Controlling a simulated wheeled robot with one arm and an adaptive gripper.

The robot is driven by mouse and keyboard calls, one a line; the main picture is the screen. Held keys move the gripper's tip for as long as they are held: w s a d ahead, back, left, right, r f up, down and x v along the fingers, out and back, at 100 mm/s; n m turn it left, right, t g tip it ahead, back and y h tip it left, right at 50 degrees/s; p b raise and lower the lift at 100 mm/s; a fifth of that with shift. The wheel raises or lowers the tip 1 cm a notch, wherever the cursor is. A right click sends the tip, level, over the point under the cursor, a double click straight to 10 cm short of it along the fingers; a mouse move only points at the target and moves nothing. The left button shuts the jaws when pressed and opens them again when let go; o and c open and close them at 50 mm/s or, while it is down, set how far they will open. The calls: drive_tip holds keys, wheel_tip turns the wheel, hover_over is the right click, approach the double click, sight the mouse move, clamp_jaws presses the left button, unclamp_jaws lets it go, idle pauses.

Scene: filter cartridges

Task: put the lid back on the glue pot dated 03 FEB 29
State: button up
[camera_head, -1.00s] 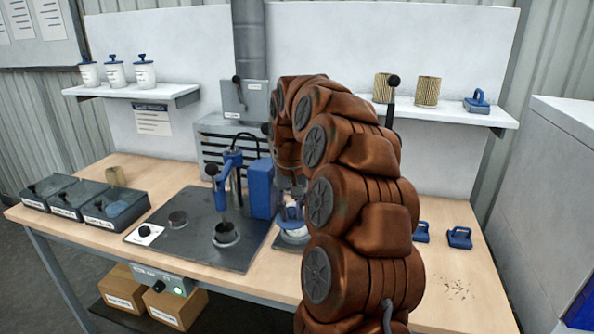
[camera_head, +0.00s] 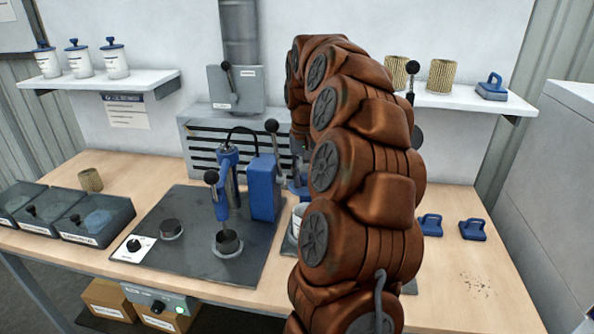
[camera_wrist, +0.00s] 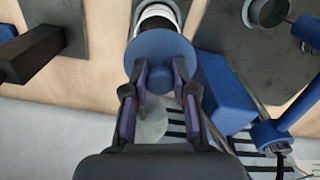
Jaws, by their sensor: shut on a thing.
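My gripper (camera_wrist: 161,82) is shut on the knob of a round blue lid (camera_wrist: 160,48) in the wrist view. Past the lid shows part of a white pot (camera_wrist: 158,14) with a dark band; the lid hides the rest. In the head view the pot (camera_head: 297,217) stands on the bench just left of my arm, mostly hidden by it. The blue lid (camera_head: 297,188) shows above the pot there, with a gap that I cannot judge well. My gripper is hidden behind my arm in that view. I cannot read any date on the pot.
A blue lever press (camera_head: 264,188) on a dark plate stands close left of the pot. Two blue-handled blocks (camera_head: 472,230) lie right of my arm. Several white pots with blue lids (camera_head: 79,62) stand on the left shelf.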

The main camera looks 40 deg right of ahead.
drive_tip(key=shift+s+d+f, duration=0.1)
drive_tip(key=shift+d+f, duration=0.1)
drive_tip(key=shift+f, duration=0.5)
drive_tip(key=shift+s+f+b, duration=0.1)
drive_tip(key=shift+f+b, duration=0.4)
drive_tip(key=shift+f, duration=0.85)
wheel_tip(320, 180, down, 2)
drive_tip(key=shift+f+b, duration=0.1)
drive_tip(key=shift+b, duration=0.6)
drive_tip(key=shift+b, duration=0.4)
drive_tip(key=shift+f+b, duration=0.2)
drive_tip(key=shift+b, duration=0.3)
idle(0.7)
idle(0.4)
drive_tip(key=o, duration=1)
